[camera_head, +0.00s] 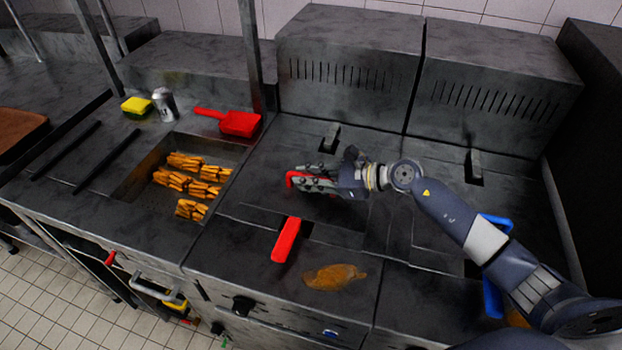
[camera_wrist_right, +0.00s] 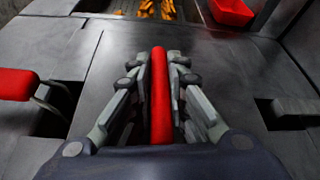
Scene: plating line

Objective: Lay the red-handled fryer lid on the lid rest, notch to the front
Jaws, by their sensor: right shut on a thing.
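My right gripper (camera_head: 296,181) is shut on the red handle (camera_wrist_right: 160,95) of the fryer lid. The handle stands between the fingers in the right wrist view. The dark grey lid (camera_head: 265,163) lies around and under the gripper over the left fryer; I cannot tell whether it is lifted. A dark opening beside a red basket handle (camera_head: 286,240) shows at the front; it and the basket handle (camera_wrist_right: 15,85) are at the left in the wrist view. Two dark parallel bars (camera_head: 108,160) on the left counter look like the lid rest. My left gripper is not in view.
A basin (camera_head: 140,180) with several portions of fries lies between the bars and the fryer. A red scoop (camera_head: 240,124), a can (camera_head: 164,103) and a sponge (camera_head: 137,105) stand behind it. A post (camera_head: 250,55) rises behind the scoop. Blue handles (camera_head: 492,297) mark the right fryer.

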